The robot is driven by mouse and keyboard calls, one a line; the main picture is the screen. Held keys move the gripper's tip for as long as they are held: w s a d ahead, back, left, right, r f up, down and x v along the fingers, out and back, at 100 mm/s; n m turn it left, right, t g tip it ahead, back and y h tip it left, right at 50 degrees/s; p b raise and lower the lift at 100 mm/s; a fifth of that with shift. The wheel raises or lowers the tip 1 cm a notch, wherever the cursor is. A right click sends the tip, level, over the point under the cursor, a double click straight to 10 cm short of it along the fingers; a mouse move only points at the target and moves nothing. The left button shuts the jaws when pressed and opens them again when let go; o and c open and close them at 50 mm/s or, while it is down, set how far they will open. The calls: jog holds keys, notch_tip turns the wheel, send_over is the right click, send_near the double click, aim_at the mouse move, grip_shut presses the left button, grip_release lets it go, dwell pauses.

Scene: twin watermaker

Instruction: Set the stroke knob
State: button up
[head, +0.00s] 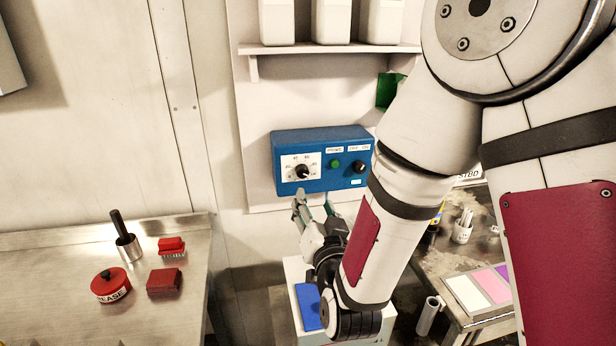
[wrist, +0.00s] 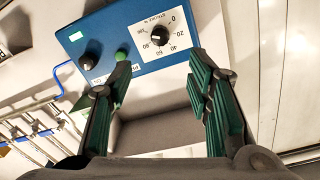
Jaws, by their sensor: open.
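The blue control box (head: 322,150) is fixed to the white wall panel. Its stroke knob (head: 302,172) is black and sits on a white dial plate at the box's left. In the wrist view the box appears turned over, and the knob (wrist: 159,36) shows ahead of the gap between my fingers, beside numbers and the word STROKE. My gripper (head: 314,203) is open and empty just below the box in the head view. Its green-padded fingers (wrist: 162,75) stand apart, and neither visibly holds the knob.
A green button (head: 335,164) and a second black knob (head: 359,167) share the box. A shelf (head: 330,48) with white containers is above. A cluttered table (head: 455,265) stands at right.

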aim_at(303, 173)
jog(key=x, duration=1.2)
jog(key=shift+w+a, duration=0.1)
jog(key=shift+w, duration=0.3)
grip_shut()
